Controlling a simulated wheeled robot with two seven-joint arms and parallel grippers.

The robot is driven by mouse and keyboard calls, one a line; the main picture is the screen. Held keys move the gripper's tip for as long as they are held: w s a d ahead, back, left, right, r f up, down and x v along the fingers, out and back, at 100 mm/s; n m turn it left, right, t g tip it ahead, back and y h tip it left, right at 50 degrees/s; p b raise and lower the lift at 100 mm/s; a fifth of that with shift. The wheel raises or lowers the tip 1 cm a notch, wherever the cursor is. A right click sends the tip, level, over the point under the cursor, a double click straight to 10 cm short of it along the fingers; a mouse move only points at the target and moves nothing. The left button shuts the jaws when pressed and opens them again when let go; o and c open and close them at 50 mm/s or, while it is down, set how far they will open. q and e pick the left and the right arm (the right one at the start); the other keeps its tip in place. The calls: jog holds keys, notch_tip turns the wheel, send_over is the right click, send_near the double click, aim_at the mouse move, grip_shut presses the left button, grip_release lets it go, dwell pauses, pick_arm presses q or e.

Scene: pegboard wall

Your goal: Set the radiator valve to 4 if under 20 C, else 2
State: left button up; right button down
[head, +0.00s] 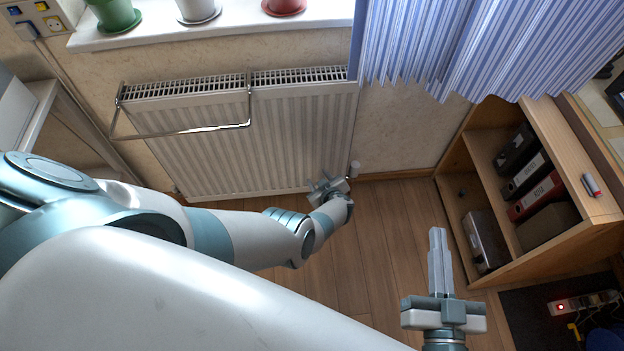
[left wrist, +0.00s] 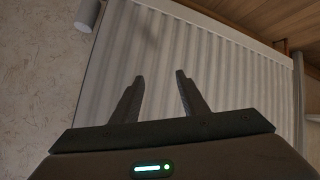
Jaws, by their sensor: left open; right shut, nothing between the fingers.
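The white radiator (head: 240,130) hangs on the wall under the windowsill, and its ribbed panel fills much of the left wrist view (left wrist: 215,65). A small pale cylinder, which looks like the radiator valve (head: 354,168), is at its lower right corner. A pale cylinder also shows at the top left of the left wrist view (left wrist: 87,14); no number on it is legible. My left gripper (head: 322,182) is open and empty, just left of the valve and apart from it. It also shows in the left wrist view (left wrist: 160,76). My right gripper (head: 438,232) is shut and empty over the floor.
A wooden shelf (head: 560,110) with several binders stands at the right. A blue striped curtain (head: 450,45) hangs above. A metal rail (head: 185,131) sits in front of the radiator. A power strip (head: 583,303) lies at the lower right. Floor between radiator and shelf is clear.

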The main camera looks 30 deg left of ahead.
pick_arm(q)
jog(key=s+d+f+m+t+h+p, duration=0.1)
jog(key=s+f+m+t+h+p, duration=0.1)
jog(key=s+m, duration=0.3)
jog(key=s+h+p, duration=0.1)
jog(key=s, duration=0.1)
jog(key=shift+s+d+f+p, duration=0.15)
jog(key=shift+s+d+p, duration=0.15)
jog(key=shift+s+p, duration=0.1)
